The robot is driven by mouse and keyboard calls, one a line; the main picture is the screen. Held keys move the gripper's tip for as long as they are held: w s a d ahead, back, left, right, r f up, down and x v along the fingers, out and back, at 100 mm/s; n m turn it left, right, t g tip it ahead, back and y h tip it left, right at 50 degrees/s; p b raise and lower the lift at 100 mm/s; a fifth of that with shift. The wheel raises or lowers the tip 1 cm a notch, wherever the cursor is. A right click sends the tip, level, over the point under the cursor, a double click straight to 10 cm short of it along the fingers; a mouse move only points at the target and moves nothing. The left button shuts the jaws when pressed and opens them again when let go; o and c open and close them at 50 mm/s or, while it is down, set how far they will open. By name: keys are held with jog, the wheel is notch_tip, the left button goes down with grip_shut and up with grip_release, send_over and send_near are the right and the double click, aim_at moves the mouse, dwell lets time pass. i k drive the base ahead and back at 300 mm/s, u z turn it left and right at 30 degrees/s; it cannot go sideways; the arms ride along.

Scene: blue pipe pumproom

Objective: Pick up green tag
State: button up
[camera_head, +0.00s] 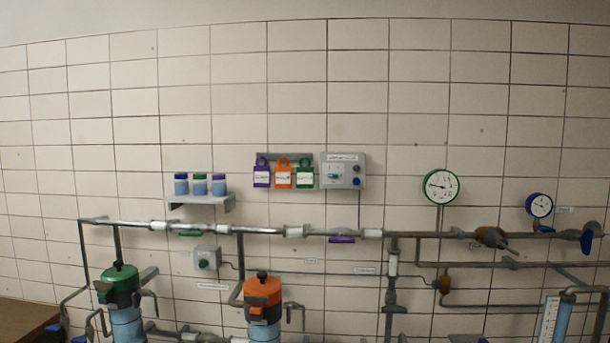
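The green tag (305,174) hangs on a dark rack (284,157) on the tiled wall, near the middle of the view. It has a white label and a loop at its top. An orange tag (283,174) hangs just to its left, and a purple tag (262,174) hangs left of that. A grey control box (343,171) is close on its right. My gripper is not in view.
A long grey pipe (265,230) runs below the tags. A shelf (200,197) with three small jars is at left. Green (119,277) and orange (262,291) topped canisters stand below. A gauge (441,187) is at right. The upper wall is bare.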

aim_at(304, 174)
jog(key=u, duration=0.15)
jog(key=k, duration=0.5)
jog(key=z, duration=0.9)
jog(key=i, duration=1.75)
jog(key=u, duration=0.25)
